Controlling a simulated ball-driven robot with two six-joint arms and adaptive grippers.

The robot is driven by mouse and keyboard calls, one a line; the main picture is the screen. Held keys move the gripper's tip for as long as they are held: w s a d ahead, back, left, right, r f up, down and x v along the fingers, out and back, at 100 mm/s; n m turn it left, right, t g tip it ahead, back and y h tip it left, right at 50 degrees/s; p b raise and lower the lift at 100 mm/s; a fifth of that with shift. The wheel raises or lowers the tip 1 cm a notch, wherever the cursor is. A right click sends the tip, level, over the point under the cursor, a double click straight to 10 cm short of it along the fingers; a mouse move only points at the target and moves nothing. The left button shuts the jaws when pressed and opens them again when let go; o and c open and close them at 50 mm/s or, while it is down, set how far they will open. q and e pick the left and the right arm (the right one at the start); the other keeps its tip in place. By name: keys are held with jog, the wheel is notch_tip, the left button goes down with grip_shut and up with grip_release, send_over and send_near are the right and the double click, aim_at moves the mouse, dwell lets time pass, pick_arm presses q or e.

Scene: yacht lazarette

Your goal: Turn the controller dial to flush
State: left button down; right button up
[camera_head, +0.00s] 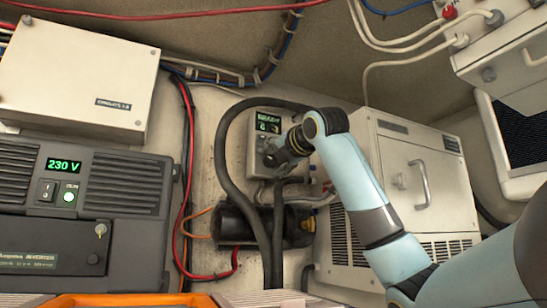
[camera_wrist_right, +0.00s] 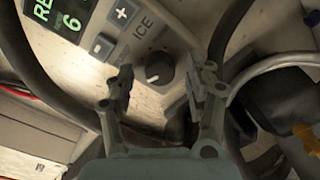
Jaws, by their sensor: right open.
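The controller (camera_head: 262,117) is a small grey box with a green-lit display on the back wall in the head view. Its dial (camera_wrist_right: 159,68), a dark round knob with a pale pointer mark, shows in the right wrist view beside the printed letters "ICE". My right gripper (camera_wrist_right: 160,84) is open, its two fingers on either side of the dial and apart from it in the picture. In the head view the right gripper (camera_head: 272,156) covers the lower part of the controller and hides the dial. I cannot tell whether a finger touches it. My left gripper is not in view.
Thick black hoses (camera_head: 228,150) loop around the controller's left side. A black pump-like cylinder (camera_head: 234,224) sits below. A white vented cabinet (camera_head: 428,170) stands to the right, behind my right arm. An inverter (camera_head: 120,195) reading 230 V is at left.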

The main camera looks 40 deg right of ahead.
jog(key=shift+w, duration=0.1)
jog(key=shift+c, duration=0.9)
grip_shut()
